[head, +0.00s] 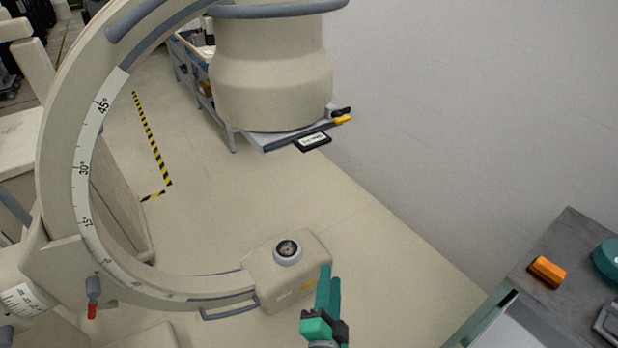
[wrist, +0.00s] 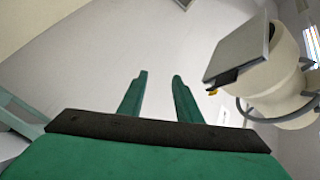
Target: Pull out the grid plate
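The grid plate (head: 275,141) is a thin grey plate under the beige detector head (head: 270,75) of a C-shaped machine. A black handle with a white label (head: 313,141) sticks out of its front edge. A yellow catch (head: 342,119) sits at its right corner. In the wrist view the grey plate (wrist: 238,50) is at the upper right, with its black handle (wrist: 222,79). My green gripper (head: 329,273) is below the plate and apart from it, fingers pointing up. The wrist view shows the fingers (wrist: 159,74) spread with nothing between them.
The curved arm (head: 85,170) of the machine is at left, with its lower block (head: 290,265) close behind my gripper. A wall (head: 470,110) rises at right. A dark table (head: 570,265) at lower right holds an orange block (head: 547,271). Air between gripper and plate looks clear.

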